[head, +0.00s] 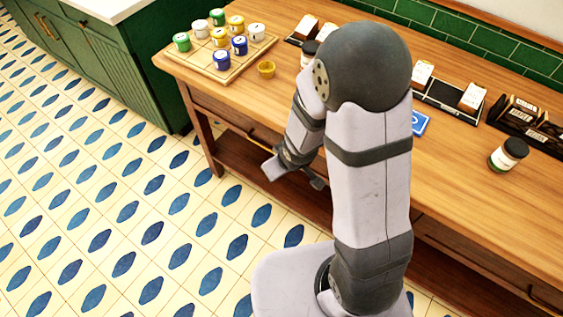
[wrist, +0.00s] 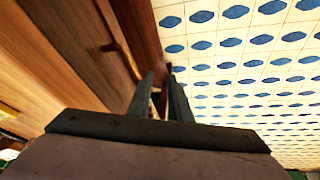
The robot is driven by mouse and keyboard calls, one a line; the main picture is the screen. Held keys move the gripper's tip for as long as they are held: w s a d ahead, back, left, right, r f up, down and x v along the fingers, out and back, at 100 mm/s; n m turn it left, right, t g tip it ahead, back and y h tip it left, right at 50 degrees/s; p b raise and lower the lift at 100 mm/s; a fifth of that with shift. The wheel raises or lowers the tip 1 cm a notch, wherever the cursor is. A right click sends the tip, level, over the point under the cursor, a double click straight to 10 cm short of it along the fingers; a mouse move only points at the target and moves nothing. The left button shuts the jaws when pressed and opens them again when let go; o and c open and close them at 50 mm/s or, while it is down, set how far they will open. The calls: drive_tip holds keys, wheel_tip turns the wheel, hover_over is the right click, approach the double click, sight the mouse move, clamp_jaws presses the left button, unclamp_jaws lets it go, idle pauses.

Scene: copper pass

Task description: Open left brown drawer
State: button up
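The left brown drawer (head: 225,112) is in the front of the wooden table, below its top, left of my arm in the head view. Its front looks flush with the table. A thin handle shows near its right part, partly hidden by my arm. My gripper (head: 291,176) is low in front of the table, just right of and below that handle. In the wrist view, my gripper (wrist: 159,74) has its two dark fingers apart, with a small brass-coloured bit between them. Whether they touch the handle cannot be told.
A green cabinet (head: 110,70) stands at the left. The tiled floor (head: 130,220) before the table is clear.

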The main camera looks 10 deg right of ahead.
drive_tip(key=w+a+f+n+t+y+b, duration=0.1)
drive_tip(key=w+a+f+y+b, duration=0.1)
drive_tip(key=a+f, duration=0.4)
drive_tip(key=d+r+m+t+y+b, duration=0.15)
drive_tip(key=d+m+t+y, duration=0.55)
drive_tip(key=m, duration=1.8)
drive_tip(key=shift+w+d+f+t+h+p, duration=0.1)
drive_tip(key=shift+w+f+t+h+p, duration=0.15)
drive_tip(key=shift+w+h, duration=0.5)
drive_tip(key=shift+w+d+f+t+h+p, duration=0.1)
drive_tip(key=shift+w+f+t+h+p, duration=0.15)
drive_tip(key=shift+w, duration=0.85)
drive_tip(key=shift+w+d+f+t+h+p, duration=0.1)
drive_tip(key=shift+w+t+h+p, duration=0.15)
drive_tip(key=shift+w+h, duration=0.55)
drive_tip(key=shift+w, duration=0.15)
drive_tip(key=shift+c, duration=0.6)
clamp_jaws()
